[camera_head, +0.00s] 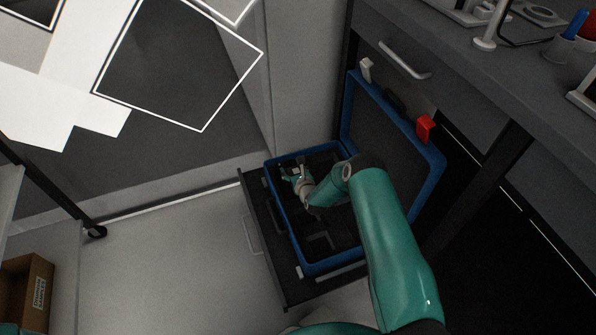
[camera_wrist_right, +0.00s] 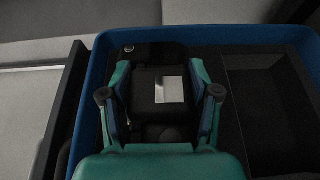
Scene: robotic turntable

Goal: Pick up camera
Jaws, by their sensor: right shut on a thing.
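The camera (camera_wrist_right: 160,88) is a black body with a light grey square patch, seen in the right wrist view. It sits in a compartment of the dark foam inside the blue case (camera_head: 312,270). My right gripper (camera_wrist_right: 162,108) has its fingers on both sides of the camera and is shut on it. In the head view, my right gripper (camera_head: 297,178) reaches down into the left back part of the case, and the camera is mostly hidden there. My left gripper does not show.
The open case rests in a pulled-out drawer (camera_head: 266,232), with its lid (camera_head: 392,140) leaning up on the right. A dark desk (camera_head: 480,75) with a drawer handle (camera_head: 405,62) stands at the right. A cardboard box (camera_head: 22,290) is at the lower left. The floor left of the drawer is clear.

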